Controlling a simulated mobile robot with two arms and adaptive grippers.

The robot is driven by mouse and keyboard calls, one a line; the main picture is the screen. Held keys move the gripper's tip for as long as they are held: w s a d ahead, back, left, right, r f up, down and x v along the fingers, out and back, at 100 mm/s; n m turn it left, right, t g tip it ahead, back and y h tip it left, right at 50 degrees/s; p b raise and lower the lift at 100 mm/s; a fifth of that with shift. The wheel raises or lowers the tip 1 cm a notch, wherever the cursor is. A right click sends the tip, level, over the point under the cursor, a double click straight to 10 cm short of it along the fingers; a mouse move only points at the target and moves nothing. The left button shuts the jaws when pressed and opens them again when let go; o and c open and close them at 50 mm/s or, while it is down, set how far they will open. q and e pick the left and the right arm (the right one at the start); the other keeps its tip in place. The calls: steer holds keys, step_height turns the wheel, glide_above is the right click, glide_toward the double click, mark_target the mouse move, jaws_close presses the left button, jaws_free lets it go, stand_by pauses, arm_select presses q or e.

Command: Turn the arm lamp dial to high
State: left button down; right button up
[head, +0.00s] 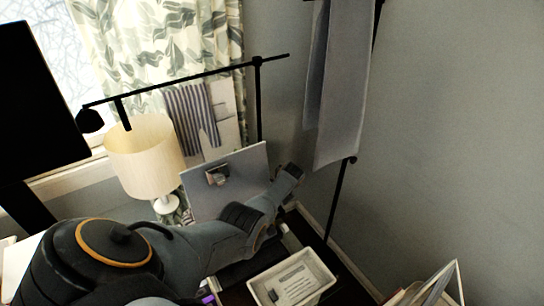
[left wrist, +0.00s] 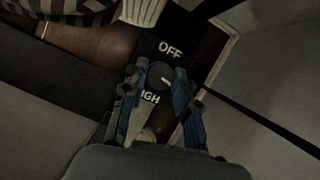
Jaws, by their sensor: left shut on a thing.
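The arm lamp (head: 185,80) is a thin black boom on a black post, with a small round head at its left end. Its dial (left wrist: 159,73) is a dark round knob on a black panel, seen in the left wrist view. White letters "OFF" stand above the knob and "IGH" below it, the first letter being covered. My left gripper (left wrist: 161,86) is shut on the dial, one finger on each side. The head view hides the dial. My right gripper is not in view.
A cream table lamp (head: 143,157) stands by the curtain (head: 165,40). A grey panel (head: 240,172) is upright behind my left arm. A white tray (head: 325,277) lies on the dark surface to the right. Grey cloth (head: 338,85) hangs from a black rack.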

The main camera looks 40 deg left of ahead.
arm_select(q)
steer(key=shift+m+t+p, duration=0.3)
steer(key=shift+m+p, duration=0.45)
steer(key=shift+m, duration=0.15)
steer(key=c, duration=1)
jaws_free()
steer(key=shift+v, duration=3.75)
steer(key=shift+s, duration=0.1)
